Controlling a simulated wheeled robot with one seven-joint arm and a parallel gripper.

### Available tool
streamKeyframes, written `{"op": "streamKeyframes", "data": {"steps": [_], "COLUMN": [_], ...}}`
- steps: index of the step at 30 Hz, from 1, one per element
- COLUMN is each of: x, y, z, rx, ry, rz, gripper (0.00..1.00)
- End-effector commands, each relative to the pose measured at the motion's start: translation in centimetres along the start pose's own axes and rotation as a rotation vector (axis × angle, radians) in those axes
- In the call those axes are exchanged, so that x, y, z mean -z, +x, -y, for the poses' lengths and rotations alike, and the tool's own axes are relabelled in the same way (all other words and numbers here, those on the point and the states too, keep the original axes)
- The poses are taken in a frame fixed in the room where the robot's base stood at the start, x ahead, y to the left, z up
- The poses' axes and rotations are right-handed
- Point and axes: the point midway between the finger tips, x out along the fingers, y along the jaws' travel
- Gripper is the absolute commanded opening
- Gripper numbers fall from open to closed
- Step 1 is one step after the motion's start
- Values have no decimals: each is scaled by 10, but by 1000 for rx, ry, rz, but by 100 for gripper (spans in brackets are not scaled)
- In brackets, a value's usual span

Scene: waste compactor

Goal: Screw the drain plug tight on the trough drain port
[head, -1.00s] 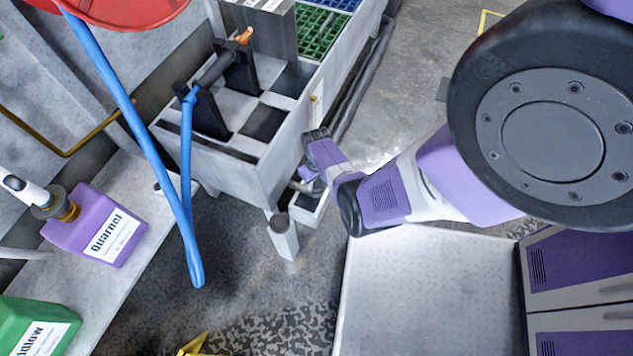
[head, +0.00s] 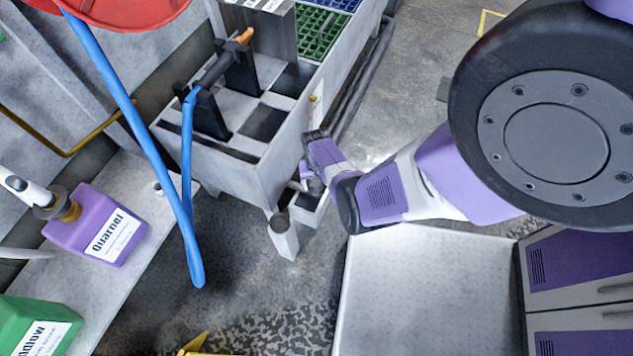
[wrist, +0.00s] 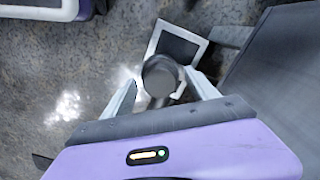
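The trough (head: 262,182) is a grey metal basin in the head view, and my gripper (head: 303,184) is low beside its near right corner. In the wrist view my gripper (wrist: 160,80) has its two fingers apart, one on each side of a dark round cap, which looks like the drain plug (wrist: 160,73). A gap shows between the left finger and the cap. The right finger is close to it, with a pale curved piece between; contact cannot be told. The drain port is mostly hidden behind the cap.
A small square pale-rimmed tray (wrist: 181,46) lies on the floor below the plug. A short grey post (head: 284,238) stands near the trough corner. A blue hose (head: 187,190) hangs at left, beside a shelf with a purple Quarnel bottle (head: 95,225).

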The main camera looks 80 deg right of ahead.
Motion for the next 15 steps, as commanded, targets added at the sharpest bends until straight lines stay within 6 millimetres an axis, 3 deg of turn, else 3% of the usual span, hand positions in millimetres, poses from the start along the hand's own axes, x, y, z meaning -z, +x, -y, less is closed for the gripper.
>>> {"op": "streamKeyframes", "data": {"steps": [11, 15], "x": [0, 0], "y": [0, 1], "z": [0, -1], "rx": [0, -1], "ry": [-2, -82], "rz": [0, 0], "gripper": [64, 64]}}
